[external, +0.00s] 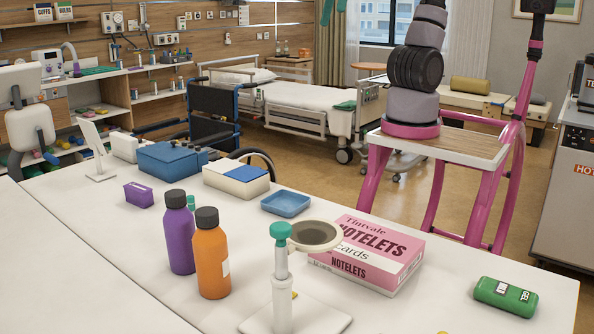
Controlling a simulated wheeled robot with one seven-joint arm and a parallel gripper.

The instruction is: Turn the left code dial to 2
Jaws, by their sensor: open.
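I cannot make out any code dial in the external view. A blue box (168,166) and a cream box with a blue top (232,186) stand side by side on the white table (130,270), and no dial or digit can be read on either. My arm rises from its pink base and leaves the picture at the top. My gripper is out of view, so where it is relative to the dial is hidden.
Purple (180,240) and orange (212,262) bottles and a stand with a teal knob (281,231) occupy the front. Behind are a blue tray (286,203) and a pink notelets box (375,250). A green gel pack (505,296) lies right. Bare tabletop separates it from the box.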

